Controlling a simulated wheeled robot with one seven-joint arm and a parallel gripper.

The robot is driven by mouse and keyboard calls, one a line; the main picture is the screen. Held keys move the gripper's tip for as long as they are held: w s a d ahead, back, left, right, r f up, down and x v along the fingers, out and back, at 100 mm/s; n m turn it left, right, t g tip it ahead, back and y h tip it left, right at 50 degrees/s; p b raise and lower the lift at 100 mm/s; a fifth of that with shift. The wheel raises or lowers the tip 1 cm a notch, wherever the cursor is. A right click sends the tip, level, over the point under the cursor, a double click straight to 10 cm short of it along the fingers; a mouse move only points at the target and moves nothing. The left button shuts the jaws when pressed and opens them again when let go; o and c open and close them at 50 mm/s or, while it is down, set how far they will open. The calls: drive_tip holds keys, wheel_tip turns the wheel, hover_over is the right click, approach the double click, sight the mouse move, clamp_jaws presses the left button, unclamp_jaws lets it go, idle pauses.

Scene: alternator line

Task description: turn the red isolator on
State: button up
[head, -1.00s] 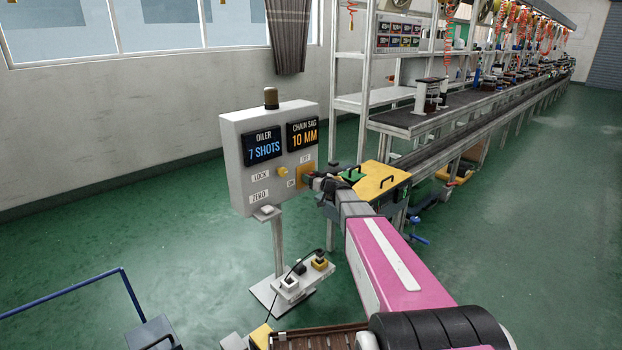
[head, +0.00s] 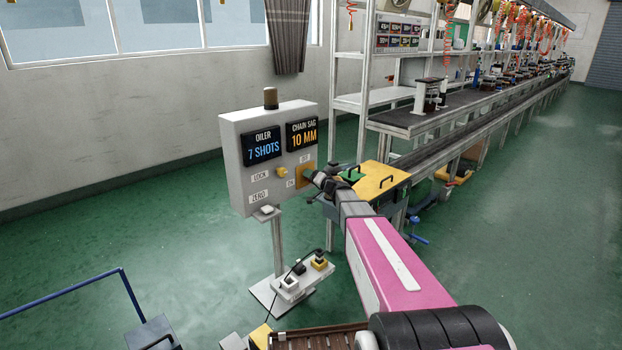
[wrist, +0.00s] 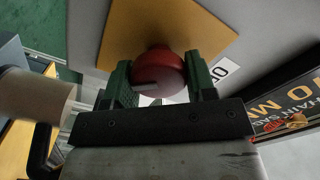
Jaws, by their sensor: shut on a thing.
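In the head view the plate (head: 297,172) is at the lower right of the grey control box (head: 236,150), and the knob is hidden by my gripper (head: 314,177). In the wrist view my gripper (wrist: 160,82) has its two green fingers on either side of the knob, shut on it. A white label (wrist: 221,72) beside the right finger is partly covered; only an "O" reads clearly.
The box carries two lit displays reading 7 SHOTS (head: 262,145) and 10 MM (head: 302,134), a yellow button (head: 282,172) and an unlit lamp (head: 270,98). A yellow-topped table (head: 378,182) stands close to the right of my gripper.

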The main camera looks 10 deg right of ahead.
drive_tip(key=m, duration=0.4)
drive_tip(key=shift+f, duration=0.1)
drive_tip(key=shift+f+m, duration=0.1)
drive_tip(key=shift+m, duration=1.8)
drive_tip(key=o, duration=0.9)
drive_tip(key=shift+d, duration=0.1)
drive_tip(key=v, duration=1)
drive_tip(key=shift+s+d, duration=0.2)
drive_tip(key=shift+s, duration=0.15)
